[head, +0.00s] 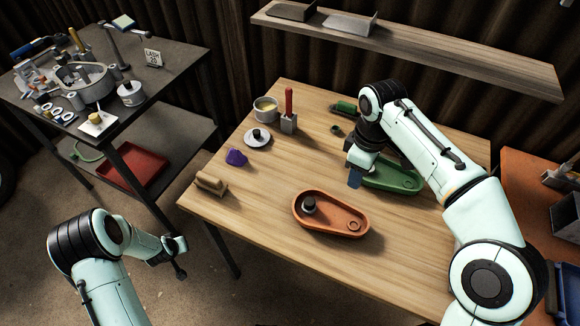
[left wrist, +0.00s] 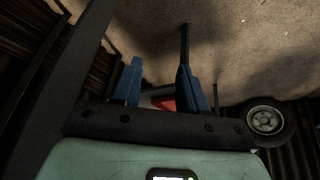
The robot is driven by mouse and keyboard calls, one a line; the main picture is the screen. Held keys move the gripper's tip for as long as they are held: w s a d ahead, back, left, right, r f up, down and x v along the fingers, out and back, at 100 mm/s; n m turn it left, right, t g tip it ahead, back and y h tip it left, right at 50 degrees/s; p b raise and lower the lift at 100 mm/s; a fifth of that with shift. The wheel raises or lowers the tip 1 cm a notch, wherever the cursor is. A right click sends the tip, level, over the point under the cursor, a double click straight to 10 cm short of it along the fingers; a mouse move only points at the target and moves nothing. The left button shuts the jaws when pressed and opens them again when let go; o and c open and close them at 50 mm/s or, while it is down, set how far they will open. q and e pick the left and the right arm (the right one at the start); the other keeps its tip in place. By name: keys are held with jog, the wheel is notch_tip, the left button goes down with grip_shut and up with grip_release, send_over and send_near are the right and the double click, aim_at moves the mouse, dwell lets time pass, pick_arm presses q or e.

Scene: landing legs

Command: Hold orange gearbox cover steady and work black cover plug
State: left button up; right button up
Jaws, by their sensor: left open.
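The orange gearbox cover (head: 345,229), a shallow teardrop-shaped shell, lies on the wooden table near its front edge. The black cover plug (head: 309,203) appears to sit upright in the cover's wide left end; how deep it sits I cannot tell. My left gripper (head: 180,262) is off the table at lower left. The left wrist view shows its blue fingers (left wrist: 160,85) apart, with nothing held between them.
On the wooden table (head: 270,215) are a purple piece (head: 237,157), a tan block (head: 211,183), a white dish with a black knob (head: 257,138), a tin (head: 265,109) and a red-handled tool (head: 289,108). A shelf (head: 420,50) hangs behind. A cluttered dark bench (head: 170,62) stands left.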

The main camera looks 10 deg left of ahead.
aim_at(348, 205)
pick_arm(q)
jog(key=w+a+r+m+t, duration=0.2)
jog(key=w+a+r+m, duration=0.3)
jog(key=w+r, duration=0.95)
jog(key=w+d+r+m+h, duration=0.1)
jog(key=w+d+r+m, duration=0.1)
jog(key=r, duration=0.5)
jog(key=w+d+r+m+h, duration=0.1)
jog(key=w+d+r+m, duration=0.15)
jog(key=r, duration=0.35)
jog(key=d+r+m+g+h, duration=0.35)
jog(key=d+m, duration=0.55)
jog(key=d, duration=1.1)
jog(key=s+d+r+m+g+h, duration=0.1)
jog(key=s+d+m, duration=0.3)
jog(key=d, duration=0.4)
jog(key=s+d+r+m+g+h, duration=0.1)
jog(key=s+d+r+m+g, duration=0.2)
jog(key=d, duration=0.6)
jog(key=shift+s+r+m+g, duration=0.3)
jog(key=shift+s+m+g, duration=0.15)
jog(key=shift+s+m, duration=0.55)
pick_arm(e)
notch_tip(348, 205, down, 13)
jog(key=shift+f, duration=0.2)
pick_arm(q)
jog(key=shift+w, duration=0.1)
pick_arm(e)
grip_shut()
